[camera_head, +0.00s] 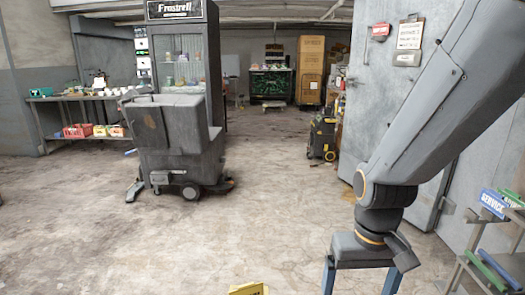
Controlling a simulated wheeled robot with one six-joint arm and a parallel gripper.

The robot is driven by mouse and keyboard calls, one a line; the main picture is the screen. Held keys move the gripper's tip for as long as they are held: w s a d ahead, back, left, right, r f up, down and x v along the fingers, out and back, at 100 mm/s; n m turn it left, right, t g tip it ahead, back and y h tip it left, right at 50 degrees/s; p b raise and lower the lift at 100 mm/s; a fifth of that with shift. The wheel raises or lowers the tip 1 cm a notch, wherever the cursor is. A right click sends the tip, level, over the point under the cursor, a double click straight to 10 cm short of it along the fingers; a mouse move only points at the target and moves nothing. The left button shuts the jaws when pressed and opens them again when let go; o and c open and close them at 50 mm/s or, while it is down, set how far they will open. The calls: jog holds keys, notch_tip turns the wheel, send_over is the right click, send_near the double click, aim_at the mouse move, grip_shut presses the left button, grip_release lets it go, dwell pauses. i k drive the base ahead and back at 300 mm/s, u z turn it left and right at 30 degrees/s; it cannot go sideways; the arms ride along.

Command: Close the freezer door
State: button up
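A large grey metal door (372,85), which looks like the freezer door, stands on the right with signs on its upper part. Its left edge projects toward the middle of the room, and it appears to stand open. My arm hides much of its middle and right side. My gripper (359,283) is in front of the door's lower part, pointing down at the bottom of the picture. Its two blue fingers are apart with nothing visible between them. The fingertips are close to the frame's lower edge. I see no contact with the door.
A grey wheeled floor machine (180,145) stands left of centre, before a glass-fronted cabinet (182,10). A dark wheeled cart (322,137) is beside the door's edge. A rack with labelled bins (497,203) is at right. A yellow object (249,289) lies low in front. The middle floor is clear.

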aim_at(389, 74)
jog(key=z, duration=0.35)
jog(key=k, duration=0.45)
jog(key=z, duration=0.65)
jog(key=i, duration=0.45)
jog(key=u, duration=0.55)
jog(key=i, duration=1.8)
jog(key=u, duration=0.5)
jog(key=i, duration=3.5)
jog(key=z, duration=0.6)
jog(key=i, duration=1.2)
jog(key=z, duration=0.2)
